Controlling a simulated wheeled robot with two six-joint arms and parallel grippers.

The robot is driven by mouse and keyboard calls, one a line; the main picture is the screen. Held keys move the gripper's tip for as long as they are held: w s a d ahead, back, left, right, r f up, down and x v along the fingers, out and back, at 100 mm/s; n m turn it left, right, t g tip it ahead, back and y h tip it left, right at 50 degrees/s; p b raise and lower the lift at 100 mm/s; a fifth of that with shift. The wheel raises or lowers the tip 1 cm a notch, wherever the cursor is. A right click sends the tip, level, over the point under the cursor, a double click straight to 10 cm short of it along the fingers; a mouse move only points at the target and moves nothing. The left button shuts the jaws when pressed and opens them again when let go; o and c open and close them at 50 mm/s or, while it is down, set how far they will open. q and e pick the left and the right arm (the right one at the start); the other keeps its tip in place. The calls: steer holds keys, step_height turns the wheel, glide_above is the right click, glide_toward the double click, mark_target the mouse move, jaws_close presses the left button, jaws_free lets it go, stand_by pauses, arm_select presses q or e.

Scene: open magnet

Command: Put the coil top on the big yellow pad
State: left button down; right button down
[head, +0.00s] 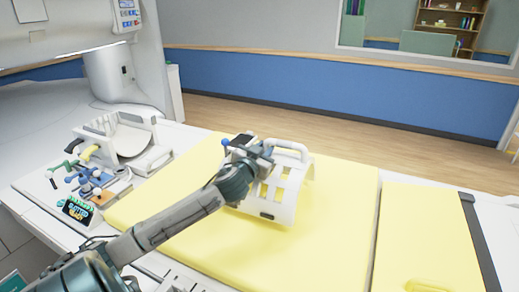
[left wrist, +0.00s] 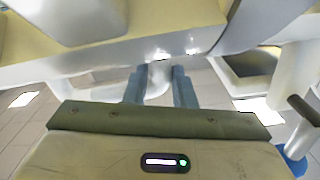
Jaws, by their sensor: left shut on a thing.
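The coil top (head: 287,203), a white curved shell with square windows and a handle bar, is over the middle of the big yellow pad (head: 345,255). It looks upright; I cannot tell whether its lower edge touches the pad. My left gripper (head: 262,147) is at the top of the coil top, shut on it. The arm hides part of its left side. In the left wrist view, the two fingers of my left gripper (left wrist: 158,85) stand on either side of a white part. My right gripper is in neither view.
A white coil base (head: 128,142) stands left of the pad on the white table. Several small coloured items (head: 90,182) and a dark sign (head: 77,210) lie near the left edge. A second yellow pad (head: 425,240) is at the right. The big pad's right part is clear.

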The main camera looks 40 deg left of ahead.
arm_select(q)
steer(key=shift+w+d+r, duration=0.15)
steer(key=shift+w+r, duration=0.05)
steer(key=shift+f+p, duration=0.65)
steer(key=shift+f, duration=1.2)
steer(key=c, duration=1.2)
jaws_free()
steer(key=shift+f, duration=0.1)
